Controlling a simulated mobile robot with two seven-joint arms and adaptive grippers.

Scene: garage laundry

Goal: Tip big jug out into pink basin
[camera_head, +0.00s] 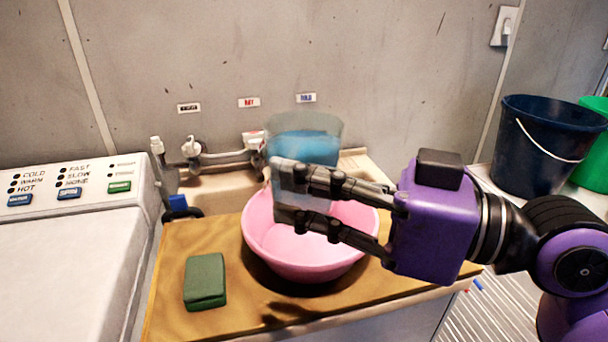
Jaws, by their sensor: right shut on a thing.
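The big jug (306,148) is see-through, with blue liquid inside. It is at the back of the pink basin (300,260) and looks roughly upright. My right gripper (290,195) reaches in from the right over the basin and is shut on the jug. The fingers hide the jug's lower part, so its exact height above the basin and the grip point are hard to tell. The pink basin stands on a tan board, and the part of its inside that I see looks empty. My left gripper is not in view.
A green block (205,281) lies on the tan board (180,240) left of the basin. A washing machine (65,240) stands at the left. A tap (191,149) and pipes are behind the board. A dark blue bucket (535,150) and a green bucket (595,165) stand at the right.

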